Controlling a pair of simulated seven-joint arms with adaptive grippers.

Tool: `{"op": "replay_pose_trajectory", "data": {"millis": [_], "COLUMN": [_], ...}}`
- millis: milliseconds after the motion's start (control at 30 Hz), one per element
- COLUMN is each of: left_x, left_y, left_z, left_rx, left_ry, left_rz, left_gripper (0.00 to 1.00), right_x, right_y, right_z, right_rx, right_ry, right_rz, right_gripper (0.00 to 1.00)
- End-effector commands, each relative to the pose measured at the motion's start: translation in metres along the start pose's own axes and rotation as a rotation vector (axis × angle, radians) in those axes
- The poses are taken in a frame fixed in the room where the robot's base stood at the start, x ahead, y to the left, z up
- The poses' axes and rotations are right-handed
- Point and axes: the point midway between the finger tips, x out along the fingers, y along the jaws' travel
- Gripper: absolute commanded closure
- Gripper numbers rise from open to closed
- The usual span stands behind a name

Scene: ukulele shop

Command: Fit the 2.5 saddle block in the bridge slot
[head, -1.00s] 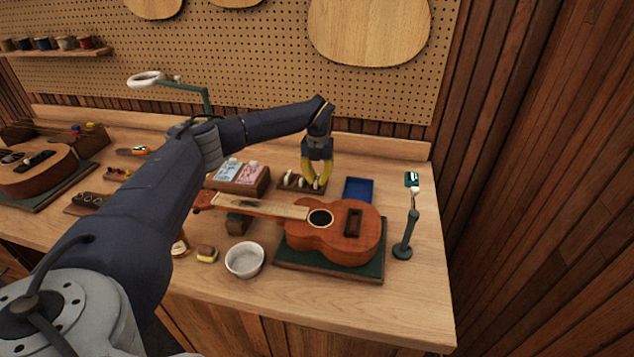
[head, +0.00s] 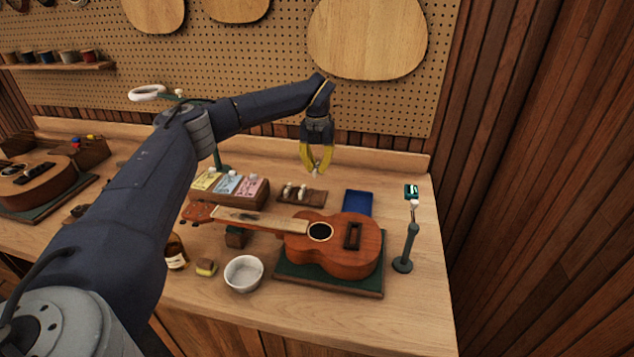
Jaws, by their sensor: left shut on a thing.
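My left gripper (head: 316,165) is raised above the back of the bench, its yellow fingers shut on a small pale block (head: 316,169), likely a saddle block; any marking on it is too small to read. Below it is a dark wooden holder (head: 314,198) with pale pieces (head: 295,191) in its left part. The ukulele (head: 325,255) lies face up on a green mat (head: 340,283), in front of the gripper. Its dark bridge (head: 353,236) is right of the sound hole; the slot is too small to make out. My right gripper is not in view.
A blue tray (head: 358,203) lies behind the ukulele's body. A stand with a small display (head: 403,262) is at right. A white bowl (head: 244,273), a sponge-like block (head: 206,268) and a bottle (head: 176,252) are at front left. Coloured packets (head: 228,184) stand left of the holder.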

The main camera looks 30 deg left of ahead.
Motion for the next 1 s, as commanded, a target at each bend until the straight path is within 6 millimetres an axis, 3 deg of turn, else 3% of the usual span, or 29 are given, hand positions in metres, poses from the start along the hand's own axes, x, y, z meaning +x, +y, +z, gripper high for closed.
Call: {"op": "replay_pose_trajectory", "data": {"millis": [200, 533, 767, 1000], "left_x": [-0.05, -0.093, -0.079, -0.05], "left_y": [0.0, 0.0, -0.008, -0.062], "left_z": [0.0, 0.0, -0.011, -0.065], "left_rx": [0.0, 0.001, 0.031, 0.176], "left_ry": [-0.002, -0.001, 0.004, 0.003], "left_rz": [-0.001, 0.0, 0.001, 0.0], "left_gripper": [1.0, 1.0, 1.0, 1.0], "right_x": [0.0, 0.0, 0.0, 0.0], "right_y": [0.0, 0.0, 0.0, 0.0], "right_z": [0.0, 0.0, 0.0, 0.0], "right_rx": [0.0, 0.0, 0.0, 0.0], "right_ry": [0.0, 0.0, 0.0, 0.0], "right_rz": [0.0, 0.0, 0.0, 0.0], "right_gripper": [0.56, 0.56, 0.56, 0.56]}}
